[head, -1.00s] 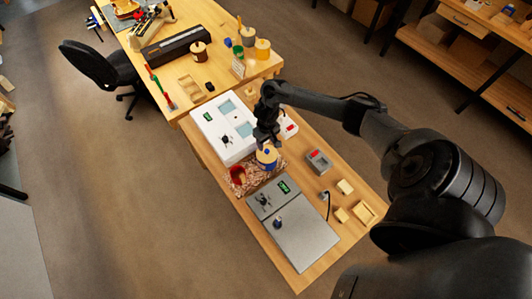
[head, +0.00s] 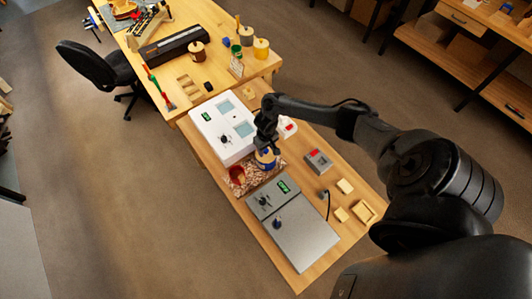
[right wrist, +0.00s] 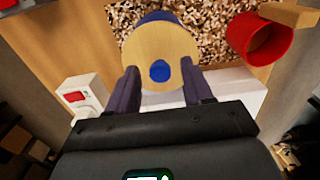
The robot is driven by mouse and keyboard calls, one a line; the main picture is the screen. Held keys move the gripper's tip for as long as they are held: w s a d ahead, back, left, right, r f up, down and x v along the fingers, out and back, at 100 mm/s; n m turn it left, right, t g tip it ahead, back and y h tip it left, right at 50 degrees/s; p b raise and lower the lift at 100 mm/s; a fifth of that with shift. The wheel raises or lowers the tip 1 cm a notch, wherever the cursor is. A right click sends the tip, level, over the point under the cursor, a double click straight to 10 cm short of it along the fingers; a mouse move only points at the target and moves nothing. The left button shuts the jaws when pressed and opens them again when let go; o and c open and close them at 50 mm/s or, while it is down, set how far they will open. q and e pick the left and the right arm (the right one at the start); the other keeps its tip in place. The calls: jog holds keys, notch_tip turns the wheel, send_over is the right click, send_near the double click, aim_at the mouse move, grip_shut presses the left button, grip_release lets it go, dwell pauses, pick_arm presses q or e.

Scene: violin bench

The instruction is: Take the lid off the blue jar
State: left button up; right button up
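The blue jar (head: 266,162) stands on a speckled brown mat beside the red cup (head: 236,174). Its round pale wooden lid (right wrist: 160,47) is on, with a blue knob (right wrist: 159,72) on top. My right gripper (head: 266,147) is directly above the jar and hides much of the lid in the head view. In the right wrist view its two fingers (right wrist: 159,72) are apart, one on each side of the knob, with gaps visible. Whether they reach down to the knob's height is unclear. The red cup also shows in the right wrist view (right wrist: 255,42). My left gripper is not in view.
A white box-like device (head: 222,128) stands left of the jar. A grey device with a flat plate (head: 302,238) is in front.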

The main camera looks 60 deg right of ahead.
grip_shut()
jog(key=shift+r, duration=0.1)
